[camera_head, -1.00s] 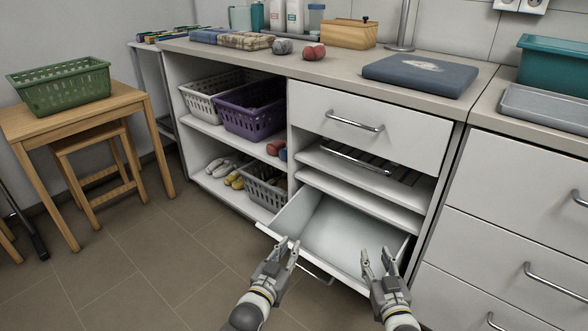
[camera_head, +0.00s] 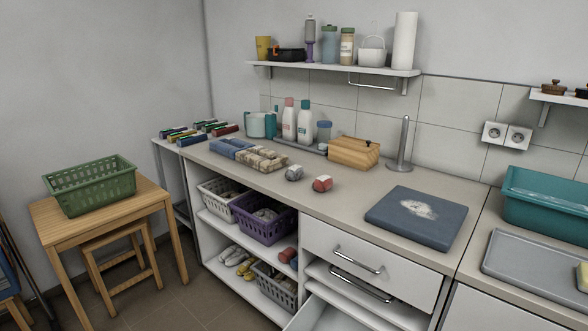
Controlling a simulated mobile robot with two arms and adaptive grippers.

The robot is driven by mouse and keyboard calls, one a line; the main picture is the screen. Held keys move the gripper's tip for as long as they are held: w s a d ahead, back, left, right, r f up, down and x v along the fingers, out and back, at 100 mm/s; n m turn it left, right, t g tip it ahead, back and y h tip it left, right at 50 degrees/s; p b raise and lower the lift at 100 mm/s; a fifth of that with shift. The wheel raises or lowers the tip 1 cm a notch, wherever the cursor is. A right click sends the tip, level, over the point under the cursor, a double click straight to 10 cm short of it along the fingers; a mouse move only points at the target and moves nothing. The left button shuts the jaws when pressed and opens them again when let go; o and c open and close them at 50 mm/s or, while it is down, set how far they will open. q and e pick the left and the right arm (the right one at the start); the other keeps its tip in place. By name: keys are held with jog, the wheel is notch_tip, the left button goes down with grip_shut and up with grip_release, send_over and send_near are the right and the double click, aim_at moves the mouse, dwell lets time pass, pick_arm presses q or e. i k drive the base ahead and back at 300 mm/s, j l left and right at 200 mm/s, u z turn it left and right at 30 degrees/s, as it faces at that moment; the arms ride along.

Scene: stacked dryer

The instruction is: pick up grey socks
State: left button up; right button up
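A grey rolled bundle (camera_head: 294,173), which looks like the grey socks, sits on the countertop (camera_head: 345,200). It lies near the front edge, left of a red and white rolled bundle (camera_head: 322,184), with a small gap between them. Neither of my grippers shows in this view. Nothing hides the grey bundle.
A folded check cloth (camera_head: 262,158) lies left of the bundles. A wooden box (camera_head: 353,153) and bottles stand behind; a blue folded item (camera_head: 416,217) lies to the right. Below, a purple basket (camera_head: 264,228) sits on a shelf and an open drawer (camera_head: 335,317) juts out.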

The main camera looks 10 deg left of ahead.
aim_at(295, 172)
jog(key=i+j, duration=0.2)
jog(key=j, duration=0.15)
jog(key=i+j+z, duration=0.1)
jog(key=j, duration=0.2)
jog(key=i+j, duration=0.25)
jog(key=i+j+z, duration=0.1)
jog(key=j, duration=0.35)
jog(key=i+j, duration=0.2)
jog(key=j, duration=0.15)
jog(key=i+j+z, duration=0.1)
jog(key=j, duration=0.25)
jog(key=i, duration=0.05)
